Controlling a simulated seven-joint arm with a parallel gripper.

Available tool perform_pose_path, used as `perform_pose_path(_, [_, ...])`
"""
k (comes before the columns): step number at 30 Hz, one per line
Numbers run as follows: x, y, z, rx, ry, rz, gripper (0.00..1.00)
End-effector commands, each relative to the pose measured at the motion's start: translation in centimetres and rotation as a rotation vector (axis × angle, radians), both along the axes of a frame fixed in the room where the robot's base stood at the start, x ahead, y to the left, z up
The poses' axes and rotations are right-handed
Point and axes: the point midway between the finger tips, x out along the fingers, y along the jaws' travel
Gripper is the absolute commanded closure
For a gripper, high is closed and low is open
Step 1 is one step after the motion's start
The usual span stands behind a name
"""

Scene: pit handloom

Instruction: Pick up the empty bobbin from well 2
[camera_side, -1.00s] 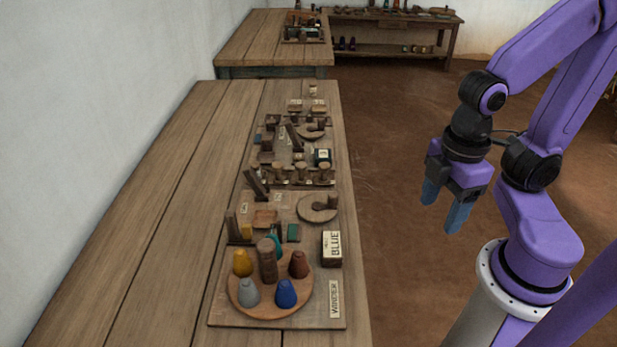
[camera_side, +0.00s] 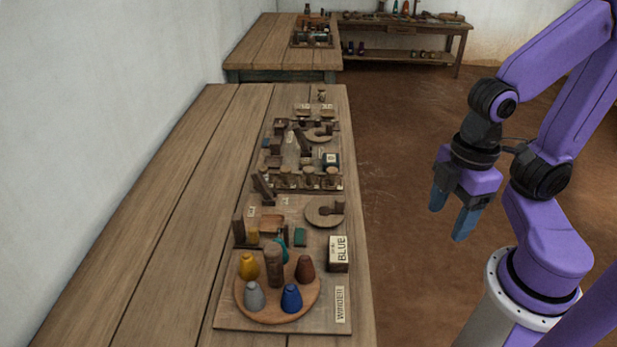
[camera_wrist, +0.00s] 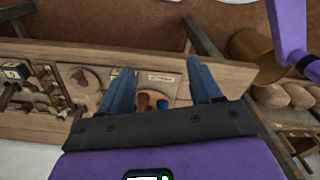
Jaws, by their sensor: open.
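A row of small wooden bobbins (camera_side: 308,177) stands in a dark rack (camera_side: 320,188) partway along the long bench in the side view. The well numbers are too small to read, so I cannot tell which bobbin is in well 2. My gripper (camera_side: 450,222) is open and empty, its blue fingers pointing down over the floor to the right of the bench. It is well apart from the rack. In the wrist view my gripper's fingers (camera_wrist: 158,68) are spread, with the winder board between them in the picture.
A round wooden plate (camera_side: 242,301) carries several coloured cones around a post on the winder board. A box marked BLUE (camera_side: 338,254) and a wooden disc (camera_side: 325,212) stand nearby. The bench's left side (camera_side: 170,240) is bare. More benches stand behind.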

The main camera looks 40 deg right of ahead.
Motion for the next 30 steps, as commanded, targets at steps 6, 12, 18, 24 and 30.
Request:
perform_pose_path(6, [0.0,0.0,0.0,0.000,0.000,0.000,0.42])
perform_pose_path(12, [0.0,0.0,0.0,0.000,0.000,0.000,0.54])
perform_pose_path(18, [0.6,0.2,0.0,-0.016,-0.005,0.010,0.54])
perform_pose_path(24, [5.6,1.8,-0.4,-0.150,-0.047,0.104,0.54])
perform_pose_path(30, [13.1,3.9,-1.4,-0.357,-0.086,0.251,0.54])
